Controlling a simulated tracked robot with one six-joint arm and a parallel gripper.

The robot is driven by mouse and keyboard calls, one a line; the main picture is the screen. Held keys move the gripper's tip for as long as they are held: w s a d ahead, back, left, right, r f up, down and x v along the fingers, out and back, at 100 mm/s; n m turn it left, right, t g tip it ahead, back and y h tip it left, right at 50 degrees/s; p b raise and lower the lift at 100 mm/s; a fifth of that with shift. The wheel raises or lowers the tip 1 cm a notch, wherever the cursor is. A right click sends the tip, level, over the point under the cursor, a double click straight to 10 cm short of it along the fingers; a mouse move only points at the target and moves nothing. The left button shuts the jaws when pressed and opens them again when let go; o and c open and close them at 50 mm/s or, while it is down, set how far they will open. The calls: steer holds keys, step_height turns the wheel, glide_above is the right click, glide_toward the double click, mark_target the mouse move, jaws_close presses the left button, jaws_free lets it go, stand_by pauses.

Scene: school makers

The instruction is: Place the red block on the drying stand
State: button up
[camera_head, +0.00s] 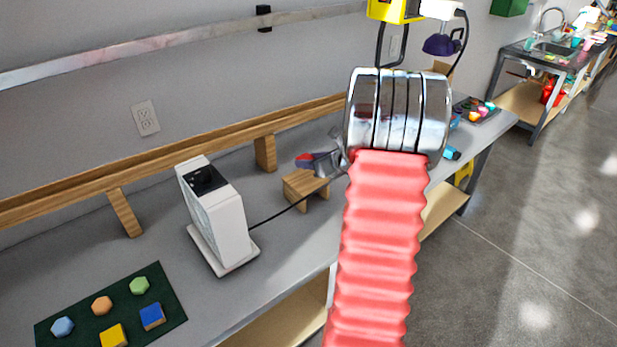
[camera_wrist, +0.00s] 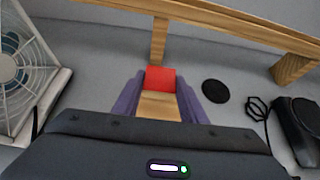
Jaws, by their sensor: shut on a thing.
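The red block (camera_wrist: 160,78) sits between the two purple fingers of my gripper (camera_wrist: 157,93) in the wrist view, and my gripper is shut on it. In the head view the block (camera_head: 303,159) shows small at the tip of my gripper (camera_head: 318,162). The small wooden drying stand (camera_head: 301,187) is on the grey bench just below the block in that view. The top of the stand (camera_wrist: 160,107) also shows between the fingers in the wrist view. I cannot tell whether the block touches the stand. My arm hides part of the bench to the right.
A white fan (camera_head: 216,216) stands left of the stand, with a black cord on the bench. A wooden rail (camera_head: 200,175) on posts runs along the wall behind. A green mat (camera_head: 172,296) with several coloured pieces lies at front left. The wrist view shows a black disc (camera_wrist: 215,91).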

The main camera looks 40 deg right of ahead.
mark_target(310, 182)
steer(key=shift+f, duration=1.1)
steer(key=shift+f, duration=1.85)
steer(key=shift+f, duration=0.1)
steer(key=o, duration=1)
steer(key=shift+s+r, duration=0.35)
steer(key=shift+s, duration=0.1)
steer(key=v, duration=1.1)
steer(key=shift+a, duration=0.15)
